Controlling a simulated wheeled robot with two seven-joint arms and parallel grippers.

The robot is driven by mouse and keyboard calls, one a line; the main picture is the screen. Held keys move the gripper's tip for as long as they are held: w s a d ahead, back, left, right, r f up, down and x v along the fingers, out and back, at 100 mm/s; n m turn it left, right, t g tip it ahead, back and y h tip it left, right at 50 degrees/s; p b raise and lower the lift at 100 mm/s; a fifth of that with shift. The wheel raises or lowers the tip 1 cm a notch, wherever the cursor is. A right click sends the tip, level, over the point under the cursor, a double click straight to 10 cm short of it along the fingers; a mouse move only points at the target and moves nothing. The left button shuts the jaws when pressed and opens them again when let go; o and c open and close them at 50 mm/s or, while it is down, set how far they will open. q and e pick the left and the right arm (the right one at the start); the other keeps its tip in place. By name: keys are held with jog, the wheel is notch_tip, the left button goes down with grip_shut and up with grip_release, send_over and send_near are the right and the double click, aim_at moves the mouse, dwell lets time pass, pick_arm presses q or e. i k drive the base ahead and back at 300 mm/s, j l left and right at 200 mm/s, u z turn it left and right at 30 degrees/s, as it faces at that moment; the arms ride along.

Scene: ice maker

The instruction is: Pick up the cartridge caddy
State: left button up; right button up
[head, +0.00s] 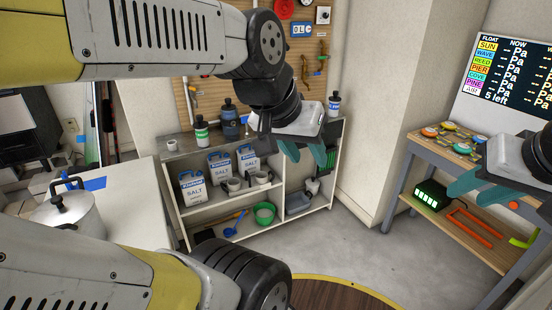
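No thing here is clearly the cartridge caddy. A black box with glowing green cells (432,195) sits on the lower shelf of the workbench at the right and may be it, but I cannot be sure. My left gripper (306,160) hangs in front of the low shelf unit, its teal fingers apart and nothing between them. My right gripper (453,174) comes in at the right edge, in front of the workbench, with its teal fingers apart and empty. It hides part of the bench.
The shelf unit (328,190) holds salt bags (192,188), cups, a green bowl (264,213) and a grey tray (298,203). A pot (72,215) stands on the white counter at the left. Orange tools (477,223) lie near the black box. The grey floor (345,250) between is clear.

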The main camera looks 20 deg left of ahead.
aim_at(235, 187)
jog(key=i+l+u, duration=0.15)
jog(key=i+u, duration=0.3)
jog(key=i+l+u, duration=0.2)
jog(key=u, duration=0.25)
jog(key=i+l+u, duration=0.25)
jog(key=u, duration=0.2)
jog(key=i+l+u, duration=0.15)
jog(key=l+u, duration=0.3)
jog(key=i+l+u, duration=0.2)
jog(key=l+u, duration=0.15)
jog(key=l, duration=0.3)
jog(key=i+l+u, duration=0.1)
jog(key=l+u, duration=0.25)
jog(key=l, duration=0.3)
jog(key=l+u, duration=0.35)
jog(key=l, duration=0.35)
jog(key=i+l, duration=0.3)
jog(key=l, duration=0.15)
